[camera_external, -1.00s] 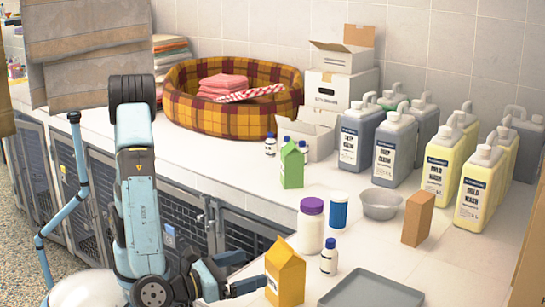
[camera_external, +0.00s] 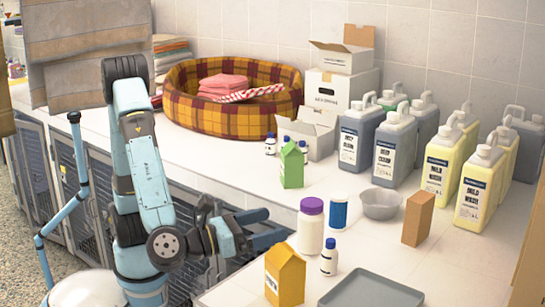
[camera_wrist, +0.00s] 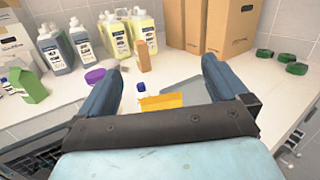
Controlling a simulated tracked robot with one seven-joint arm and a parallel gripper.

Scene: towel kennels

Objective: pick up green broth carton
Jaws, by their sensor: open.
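The green broth carton (camera_external: 291,166) stands upright on the white counter, in front of the open white box. It also shows at the left edge of the wrist view (camera_wrist: 30,86), outside my fingers. My gripper (camera_external: 270,227) is open and empty, near the counter's front edge, in front of and lower in the picture than the green carton. In the wrist view its two fingers (camera_wrist: 161,72) are spread wide. An orange carton (camera_external: 285,277) stands upright to the right of my gripper; in the wrist view it shows low between the fingers, partly hidden by the gripper body.
A purple-lidded jar (camera_external: 310,228), a blue pill bottle (camera_external: 338,210) and a small white bottle (camera_external: 329,257) stand right of my gripper. A metal bowl (camera_external: 380,204), brown box (camera_external: 418,219) and grey tray (camera_external: 372,292) lie further right. Small bottles (camera_external: 270,144) stand behind the green carton.

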